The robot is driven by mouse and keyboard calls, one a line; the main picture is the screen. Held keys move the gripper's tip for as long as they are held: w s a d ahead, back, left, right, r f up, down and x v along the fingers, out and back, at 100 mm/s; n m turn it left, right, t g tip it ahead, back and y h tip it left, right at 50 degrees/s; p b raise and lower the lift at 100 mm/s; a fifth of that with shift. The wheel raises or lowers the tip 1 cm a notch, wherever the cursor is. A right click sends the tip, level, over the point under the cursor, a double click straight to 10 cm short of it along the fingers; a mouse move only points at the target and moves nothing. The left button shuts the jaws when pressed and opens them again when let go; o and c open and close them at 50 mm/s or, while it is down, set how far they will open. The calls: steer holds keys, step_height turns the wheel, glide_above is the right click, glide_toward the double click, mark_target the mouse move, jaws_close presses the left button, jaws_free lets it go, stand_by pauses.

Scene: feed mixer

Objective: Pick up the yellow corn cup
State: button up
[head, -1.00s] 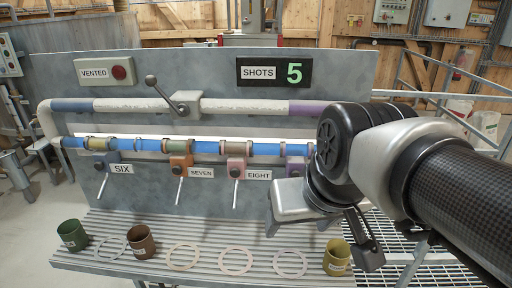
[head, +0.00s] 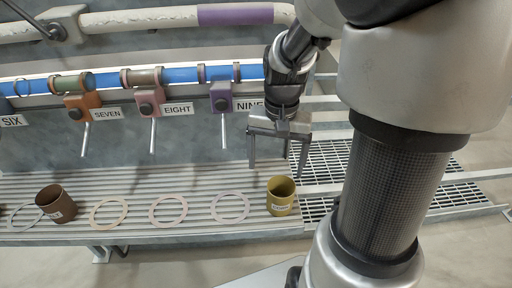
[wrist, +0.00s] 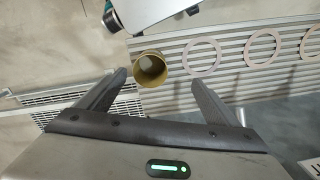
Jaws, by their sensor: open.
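The yellow corn cup (head: 281,197) stands upright at the right end of the ribbed bench, with a white label on its front. Its open top shows in the wrist view (wrist: 150,69), beyond the fingers and roughly between them, a little left of the middle. My gripper (head: 278,168) is open and empty. In the head view it hangs with its fingers pointing down, above and behind the cup, apart from it. In the wrist view the fingers (wrist: 158,84) are spread wide.
A brown cup (head: 56,203) stands at the left of the ribbed bench (head: 190,185). Several flat rings, one of them here (head: 230,207), lie between the cups. Lever valves hang from the blue pipe behind. A metal grating (head: 455,190) lies to the right.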

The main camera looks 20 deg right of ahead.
mark_target(280, 188)
steer(key=f, duration=0.4)
steer(key=d+f+b, duration=0.1)
steer(key=f, duration=0.3)
steer(key=d+f+b, duration=0.1)
steer(key=f, duration=0.4)
steer(key=f+b, duration=0.1)
steer(key=f, duration=0.3)
steer(key=shift+w+d+f+b, duration=0.25)
steer(key=shift+d+b, duration=0.05)
steer(key=c, duration=1.2)
